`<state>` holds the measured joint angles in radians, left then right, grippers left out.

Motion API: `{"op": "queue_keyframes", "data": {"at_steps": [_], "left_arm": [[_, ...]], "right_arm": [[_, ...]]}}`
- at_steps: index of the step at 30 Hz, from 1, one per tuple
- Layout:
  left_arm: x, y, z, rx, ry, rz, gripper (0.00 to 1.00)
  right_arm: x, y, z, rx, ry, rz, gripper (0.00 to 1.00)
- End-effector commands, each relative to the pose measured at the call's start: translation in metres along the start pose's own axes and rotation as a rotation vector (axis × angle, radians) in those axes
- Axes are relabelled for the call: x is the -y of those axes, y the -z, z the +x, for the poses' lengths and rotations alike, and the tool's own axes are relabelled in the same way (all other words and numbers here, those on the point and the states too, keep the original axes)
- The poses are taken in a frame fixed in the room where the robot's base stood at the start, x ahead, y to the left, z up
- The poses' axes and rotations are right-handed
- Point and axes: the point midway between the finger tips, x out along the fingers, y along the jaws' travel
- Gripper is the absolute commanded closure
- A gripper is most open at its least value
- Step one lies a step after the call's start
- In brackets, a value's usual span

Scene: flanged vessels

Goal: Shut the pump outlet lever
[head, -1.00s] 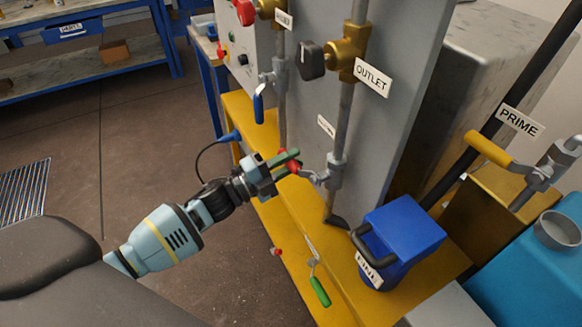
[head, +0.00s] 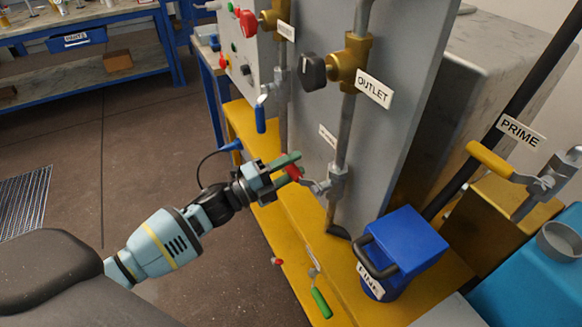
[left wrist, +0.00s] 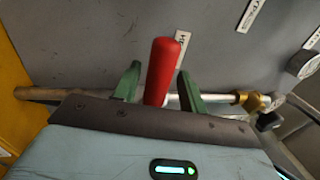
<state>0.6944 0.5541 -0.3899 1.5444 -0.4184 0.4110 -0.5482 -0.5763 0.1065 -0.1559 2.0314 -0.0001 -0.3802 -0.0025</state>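A red-handled lever (head: 293,173) sticks out to the left from a grey valve (head: 337,181) on the vertical pipe below the OUTLET label (head: 374,89). The lever lies crosswise to that pipe. My left gripper (head: 286,169) is at the handle, its green fingers on either side. In the left wrist view the red handle (left wrist: 162,72) stands between the two fingertips (left wrist: 160,80), with narrow gaps beside it, so the gripper looks open around it. The small label by the valve is not readable. My right gripper is not in view.
A blue-handled lever (head: 260,118) hangs at the left pipe. A green-handled lever (head: 321,303) sits low in front. A blue FINE box (head: 405,245) stands on the yellow base (head: 285,240). A yellow PRIME lever (head: 489,159) is at right. The floor at left is free.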

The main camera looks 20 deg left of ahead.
Motion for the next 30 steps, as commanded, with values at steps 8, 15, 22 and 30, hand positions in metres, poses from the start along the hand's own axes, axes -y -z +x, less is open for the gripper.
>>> {"op": "queue_keyframes", "data": {"at_steps": [8, 15, 22, 30], "left_arm": [[-0.001, 0.0, -0.001, 0.001, -0.002, -0.003, 0.57], [-0.003, 0.0, -0.026, 0.001, -0.005, -0.003, 0.57], [-0.003, 0.001, -0.061, 0.001, -0.004, -0.004, 0.57], [-0.001, 0.0, -0.078, 0.0, -0.001, -0.002, 0.57]], "right_arm": [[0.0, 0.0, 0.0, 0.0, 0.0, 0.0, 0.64], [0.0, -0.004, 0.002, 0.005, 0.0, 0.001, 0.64], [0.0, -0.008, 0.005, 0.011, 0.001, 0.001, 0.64], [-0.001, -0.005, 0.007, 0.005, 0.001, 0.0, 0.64]]}}
